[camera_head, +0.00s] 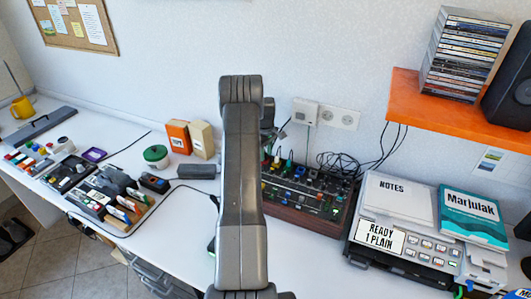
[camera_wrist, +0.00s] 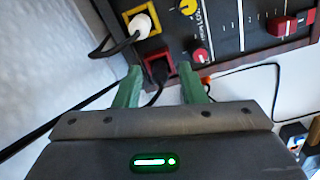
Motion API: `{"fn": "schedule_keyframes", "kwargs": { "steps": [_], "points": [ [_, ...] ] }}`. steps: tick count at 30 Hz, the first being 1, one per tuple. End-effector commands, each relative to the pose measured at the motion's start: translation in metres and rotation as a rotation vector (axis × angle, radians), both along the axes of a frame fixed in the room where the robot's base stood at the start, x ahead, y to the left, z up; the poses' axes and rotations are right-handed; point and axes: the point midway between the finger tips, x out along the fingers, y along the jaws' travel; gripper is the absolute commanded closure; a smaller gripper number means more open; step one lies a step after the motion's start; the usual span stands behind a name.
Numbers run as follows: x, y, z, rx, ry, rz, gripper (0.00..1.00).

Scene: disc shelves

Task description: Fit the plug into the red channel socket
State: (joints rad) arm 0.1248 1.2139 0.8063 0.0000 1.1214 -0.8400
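In the wrist view a black plug (camera_wrist: 155,72) with a black cable sits at the red-framed channel socket (camera_wrist: 170,62) on the dark mixer panel (camera_wrist: 225,30). It looks seated or very nearly so; its depth is hard to tell. My gripper (camera_wrist: 160,80) has two green fingers, one on each side of the plug, with visible gaps between them and it. The fingers are open and hold nothing. In the head view the mixer (camera_head: 310,190) stands on the bench, and my arm hides the plug and red socket.
A white plug (camera_wrist: 140,25) sits in the yellow-framed socket (camera_wrist: 150,12) beside the red one. A red knob (camera_wrist: 200,55) and loose black cables are close by. In the head view a printer-like device (camera_head: 410,250) stands right of the mixer, below an orange shelf (camera_head: 450,115).

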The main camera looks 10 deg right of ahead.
Motion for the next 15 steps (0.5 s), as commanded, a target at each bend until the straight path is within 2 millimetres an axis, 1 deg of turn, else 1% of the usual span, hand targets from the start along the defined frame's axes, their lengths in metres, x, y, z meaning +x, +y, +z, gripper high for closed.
{"fn": "schedule_keyframes", "kwargs": {
  "steps": [4, 8, 11, 15],
  "points": [
    [0.0, 0.0, 0.002, 0.0, 0.0, 0.0, 0.63],
    [0.001, 0.0, 0.009, -0.001, -0.002, 0.0, 0.63],
    [0.001, 0.0, 0.026, -0.001, -0.005, 0.0, 0.63],
    [0.001, 0.0, 0.058, 0.0, -0.006, 0.0, 0.63]
  ]
}}
